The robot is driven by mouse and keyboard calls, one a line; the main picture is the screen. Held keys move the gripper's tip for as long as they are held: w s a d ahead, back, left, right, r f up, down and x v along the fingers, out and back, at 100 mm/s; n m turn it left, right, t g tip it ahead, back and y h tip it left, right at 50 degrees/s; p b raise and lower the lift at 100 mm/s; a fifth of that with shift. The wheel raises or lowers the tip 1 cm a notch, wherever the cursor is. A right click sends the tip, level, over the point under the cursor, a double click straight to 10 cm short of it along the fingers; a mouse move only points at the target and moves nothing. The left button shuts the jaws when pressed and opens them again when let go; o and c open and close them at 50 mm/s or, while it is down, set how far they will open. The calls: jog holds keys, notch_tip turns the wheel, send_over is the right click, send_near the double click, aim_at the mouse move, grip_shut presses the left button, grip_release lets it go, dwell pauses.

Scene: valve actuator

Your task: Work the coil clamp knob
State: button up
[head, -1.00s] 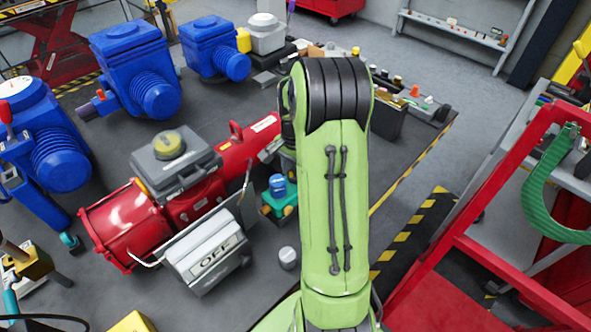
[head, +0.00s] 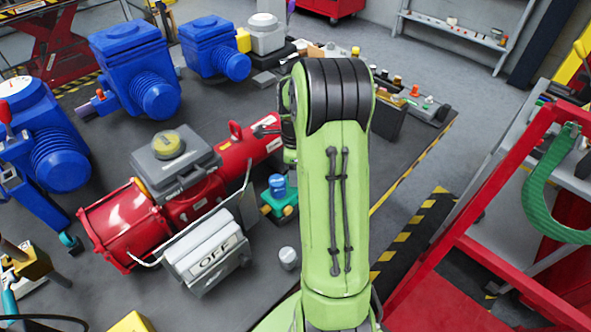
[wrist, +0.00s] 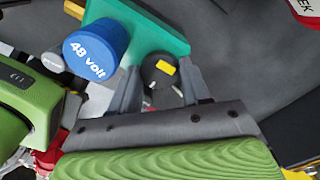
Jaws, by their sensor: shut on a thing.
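In the wrist view, a dark round knob (wrist: 158,72) with a yellow mark sits between the two grey fingers of my gripper (wrist: 161,80). The fingers are shut on it, one on each side. Beside it, up and left, is a blue coil (wrist: 92,50) lettered "48 volt", against a teal body (wrist: 148,30). In the head view, the blue coil (head: 277,184) and the teal body (head: 284,208) show just left of my arm. The knob and my fingertips cannot be made out there.
A red actuator (head: 125,222) with a grey "OFF" box (head: 208,255) stands left of the coil. Blue actuators (head: 130,60) stand farther back. A small grey cylinder (head: 288,258) is near my arm. A red frame (head: 500,180) stands at the right.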

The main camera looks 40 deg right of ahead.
jog(key=m, duration=0.5)
jog(key=shift+r+m, duration=0.1)
jog(key=shift+m, duration=0.2)
jog(key=m, duration=0.4)
jog(key=shift+m+b, duration=0.35)
jog(key=shift+m, duration=0.35)
jog(key=o, duration=1)
jog(key=shift+c, duration=0.2)
jog(key=shift+o, duration=0.5)
